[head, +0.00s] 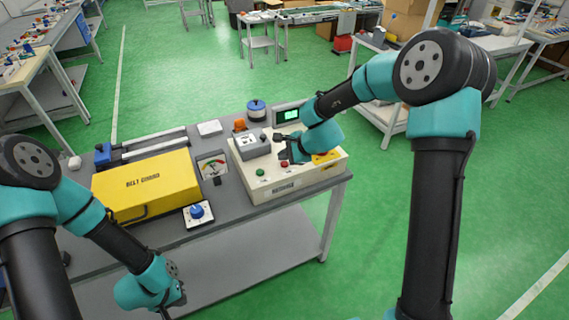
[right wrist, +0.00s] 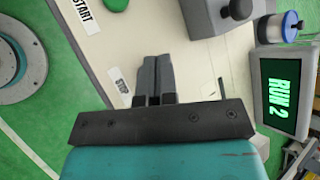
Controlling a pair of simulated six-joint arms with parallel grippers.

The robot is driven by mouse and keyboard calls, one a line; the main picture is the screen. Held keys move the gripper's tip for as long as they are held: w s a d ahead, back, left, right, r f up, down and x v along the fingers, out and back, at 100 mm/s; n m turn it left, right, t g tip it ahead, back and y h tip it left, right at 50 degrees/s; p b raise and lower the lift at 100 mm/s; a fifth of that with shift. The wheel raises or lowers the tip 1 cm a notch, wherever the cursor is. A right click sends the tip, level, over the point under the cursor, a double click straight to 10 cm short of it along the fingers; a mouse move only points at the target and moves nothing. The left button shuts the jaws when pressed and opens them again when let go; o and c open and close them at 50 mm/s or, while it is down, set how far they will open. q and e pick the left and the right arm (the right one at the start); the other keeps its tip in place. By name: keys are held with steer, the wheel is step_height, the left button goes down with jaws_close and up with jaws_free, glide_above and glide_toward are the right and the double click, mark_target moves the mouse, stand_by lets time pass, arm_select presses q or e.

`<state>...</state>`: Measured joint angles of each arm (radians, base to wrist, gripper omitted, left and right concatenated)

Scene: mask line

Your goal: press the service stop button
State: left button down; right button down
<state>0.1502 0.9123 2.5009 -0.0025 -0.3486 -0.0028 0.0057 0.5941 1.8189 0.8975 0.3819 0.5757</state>
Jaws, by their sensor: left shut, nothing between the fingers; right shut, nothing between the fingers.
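A cream control box (head: 245,178) stands on the grey bench and carries a green button (head: 260,172) and a red button (head: 284,164) near its front edge. In the right wrist view the green button (right wrist: 117,4) sits by a START label (right wrist: 85,12), and a STOP label (right wrist: 120,86) lies beside my fingers. The red button cannot be seen there; my fingers seem to cover it. My right gripper (head: 284,154) is shut and empty over the box, close above the red button; contact cannot be told. My left gripper (head: 174,302) is shut and empty, low in front of the bench.
A lit screen (right wrist: 282,95) reads RUN 2 behind the box. A grey unit with a black knob (right wrist: 237,8) stands on the box.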

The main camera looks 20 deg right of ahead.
mark_target(285, 164)
steer(key=shift+f, duration=0.85)
stand_by(1.1)
steer(key=shift+r, duration=0.85)
steer(key=shift+r, duration=2.55)
